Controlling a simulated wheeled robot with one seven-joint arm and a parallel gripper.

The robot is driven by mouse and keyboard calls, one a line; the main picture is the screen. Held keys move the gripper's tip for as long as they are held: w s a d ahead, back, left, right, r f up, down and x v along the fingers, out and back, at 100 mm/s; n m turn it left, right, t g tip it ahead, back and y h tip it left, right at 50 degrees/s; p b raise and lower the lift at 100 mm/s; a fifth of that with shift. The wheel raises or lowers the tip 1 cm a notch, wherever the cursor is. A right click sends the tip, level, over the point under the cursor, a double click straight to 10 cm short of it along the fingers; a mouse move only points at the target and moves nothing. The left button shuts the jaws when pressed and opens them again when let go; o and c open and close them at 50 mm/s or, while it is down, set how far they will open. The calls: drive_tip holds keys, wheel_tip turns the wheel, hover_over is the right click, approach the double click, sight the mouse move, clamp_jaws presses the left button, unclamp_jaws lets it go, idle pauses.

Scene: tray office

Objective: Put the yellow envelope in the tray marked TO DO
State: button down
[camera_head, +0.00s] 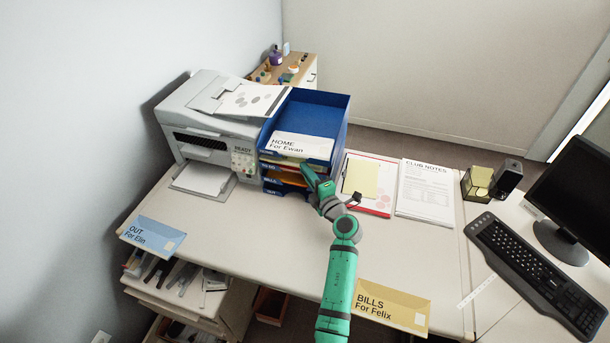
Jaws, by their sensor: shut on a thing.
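A yellow envelope (391,306) marked BILLS For Felix lies flat at the desk's front edge, right of my arm and apart from my gripper. The blue tray stack (342,128) stands beside the printer. A white envelope (302,146) marked HOME For Ewan lies in the top tray. An orange-yellow strip (289,178) shows in a lower tray. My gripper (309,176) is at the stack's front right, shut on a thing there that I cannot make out.
A blue envelope (152,235) marked OUT For Elin lies at the desk's left edge. The printer (215,125) stands left of the trays. A clipboard (384,205) and club notes (425,190) lie to the right, near a keyboard (535,270). The desk's front middle is clear.

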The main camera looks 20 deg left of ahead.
drive_tip(key=shift+w, duration=0.1)
drive_tip(key=c, duration=1.8)
unclamp_jaws()
drive_tip(key=shift+d, duration=0.1)
drive_tip(key=shift+f, duration=0.1)
drive_tip(key=shift+f, duration=0.1)
drive_tip(key=v, duration=1)
drive_tip(key=shift+s+d+r, duration=0.15)
drive_tip(key=shift+s+r, duration=0.2)
drive_tip(key=shift+s, duration=0.05)
